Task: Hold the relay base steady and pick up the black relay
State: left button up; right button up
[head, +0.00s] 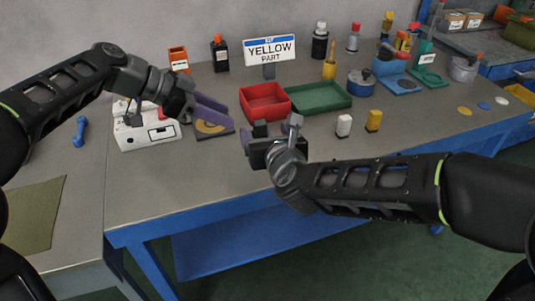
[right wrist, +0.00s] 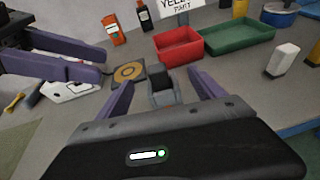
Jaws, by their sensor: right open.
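A small block with a dark top, apparently the black relay (right wrist: 161,83), sits on a grey base (right wrist: 164,99) in the right wrist view. The dark part also shows in the head view (head: 260,129), where my right gripper hides most of the base. My right gripper (right wrist: 163,90) is open, its purple fingers on either side of the block with gaps; it also shows in the head view (head: 271,132). My left gripper (head: 222,107) is open and empty, to the left of the block and apart from it, above the dark pad.
A dark pad with a yellow ring (head: 211,129) and a white box (head: 150,137) lie left. A red tray (head: 265,103) and green tray (head: 320,97) stand behind, with the yellow-part sign (head: 269,50). White (head: 343,125) and yellow (head: 374,121) blocks stand right.

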jog(key=shift+n+g, duration=0.3)
jog(key=shift+g, duration=0.2)
jog(key=s+f, duration=0.2)
jog(key=f, duration=0.1)
jog(key=s+f, duration=0.1)
jog(key=shift+d+f, duration=0.15)
jog(key=shift+d, duration=0.05)
jog(key=shift+w, duration=0.1)
jog(key=shift+x, duration=3.9)
jog(key=shift+c, duration=0.5)
